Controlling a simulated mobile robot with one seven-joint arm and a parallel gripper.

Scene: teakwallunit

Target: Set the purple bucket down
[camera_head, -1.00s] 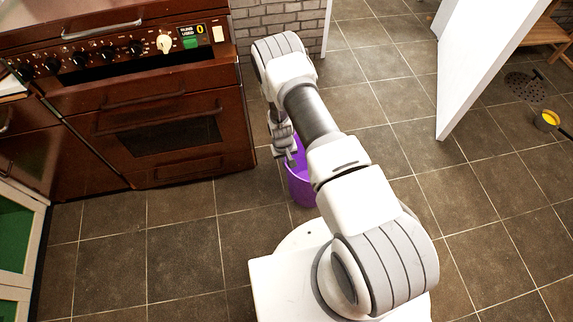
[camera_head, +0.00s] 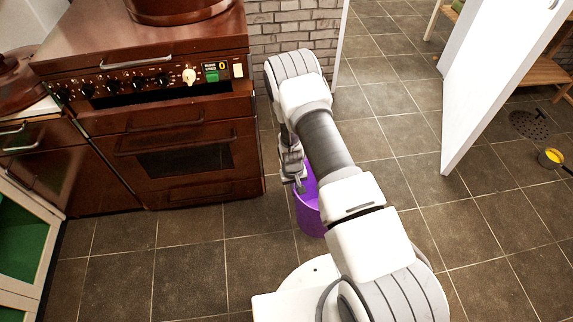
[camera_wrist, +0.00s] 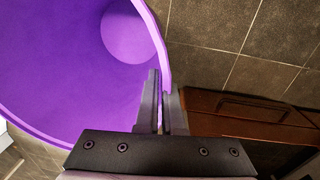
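The purple bucket (camera_head: 309,214) is upright beside my arm in the head view, partly hidden behind the arm. My gripper (camera_head: 297,186) is at its rim on the left side. In the wrist view the open mouth of the bucket (camera_wrist: 75,65) fills the left, and its inside looks empty. The two fingers of my gripper (camera_wrist: 163,95) are close together, with the bucket's rim pinched between them. I cannot tell whether the bucket's bottom touches the floor.
A brown stove (camera_head: 185,150) stands at the left, with a brick wall (camera_head: 295,28) beside it. A white door panel (camera_head: 490,85) stands at the right. A pan with yellow contents (camera_head: 551,158) lies at far right. Tiled floor (camera_head: 200,260) is clear in front of the stove.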

